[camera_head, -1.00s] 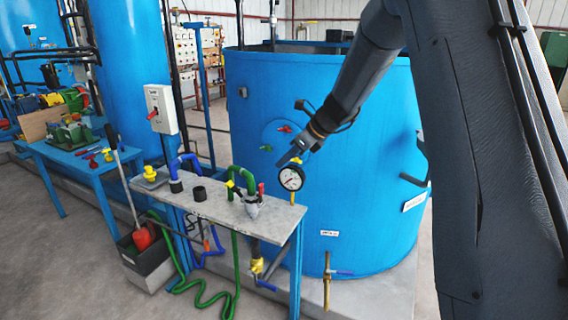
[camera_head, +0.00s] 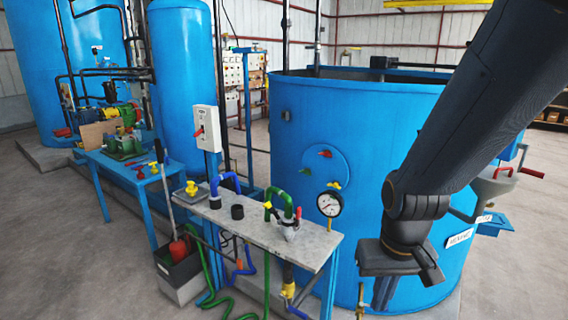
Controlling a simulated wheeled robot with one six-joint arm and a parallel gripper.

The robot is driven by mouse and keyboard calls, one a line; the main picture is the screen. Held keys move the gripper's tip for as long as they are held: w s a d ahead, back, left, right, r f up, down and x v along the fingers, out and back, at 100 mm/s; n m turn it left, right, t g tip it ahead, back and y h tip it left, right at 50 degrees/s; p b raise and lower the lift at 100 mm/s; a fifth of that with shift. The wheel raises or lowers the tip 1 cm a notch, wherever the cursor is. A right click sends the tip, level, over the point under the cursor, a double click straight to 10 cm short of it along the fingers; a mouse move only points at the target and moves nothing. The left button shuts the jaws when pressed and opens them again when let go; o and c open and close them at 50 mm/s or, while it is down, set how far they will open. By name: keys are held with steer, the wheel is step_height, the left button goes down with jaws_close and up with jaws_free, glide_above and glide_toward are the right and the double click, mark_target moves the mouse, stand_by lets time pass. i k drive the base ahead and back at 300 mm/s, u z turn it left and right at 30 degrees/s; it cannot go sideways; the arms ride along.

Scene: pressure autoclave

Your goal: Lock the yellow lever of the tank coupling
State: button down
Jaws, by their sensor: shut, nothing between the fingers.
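A small yellow lever (camera_head: 335,185) shows on the blue tank's side, just above the gauge, near a red lever (camera_head: 325,153). The green hose (camera_head: 281,197) bends over the bench into a grey coupling (camera_head: 290,231), with a yellow piece (camera_head: 267,206) at its left and a red lever (camera_head: 298,212) at its right. I cannot tell which yellow part is the tank coupling's lever, or its exact angle. My gripper (camera_head: 383,294) points down in front of the tank, right of the bench and apart from these levers. It is shut and empty.
The grey bench (camera_head: 240,228) carries a blue hose, a black cup (camera_head: 237,212) and a yellow fitting (camera_head: 192,189). The gauge (camera_head: 330,204) stands by the tank (camera_head: 345,110). A black bin (camera_head: 178,267) stands left of the bench. Floor at far right is open.

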mark_target(271, 208)
steer(key=k, duration=0.5)
steer(key=u, duration=1.9)
steer(key=i, duration=1.25)
steer(key=z, duration=2.1)
